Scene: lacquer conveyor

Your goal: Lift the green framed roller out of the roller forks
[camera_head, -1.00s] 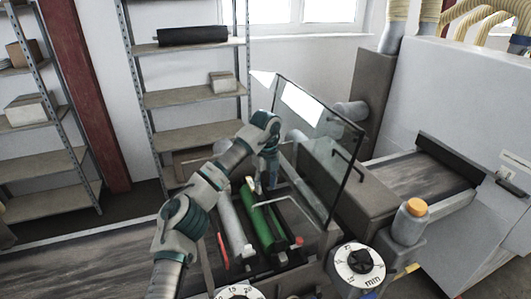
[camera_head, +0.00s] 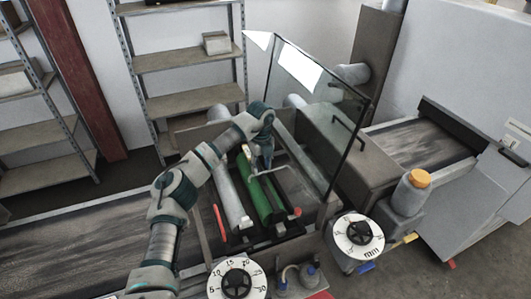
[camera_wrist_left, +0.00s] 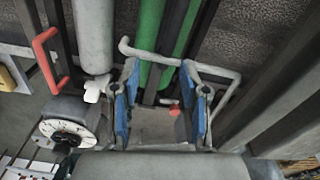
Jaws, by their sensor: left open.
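The green roller (camera_head: 260,198) lies lengthwise in the open machine bay, with a thin pale wire frame (camera_head: 280,172) bent over it. My left gripper (camera_head: 256,172) points down above the roller's far half. In the left wrist view the left gripper (camera_wrist_left: 160,105) is open, its blue-padded fingers apart, with the wire frame (camera_wrist_left: 180,61) crossing just beyond the fingertips. The green roller (camera_wrist_left: 150,35) runs beneath that wire; its near part is hidden between the fingers. I cannot tell whether any finger touches the wire. My right gripper is not in view.
A grey roller (camera_head: 229,195) lies left of the green one. A raised glass cover (camera_head: 315,110) stands at the right of the bay. A red handle (camera_head: 218,220) and dials (camera_head: 358,236) are near the front. A conveyor belt (camera_head: 60,245) extends left.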

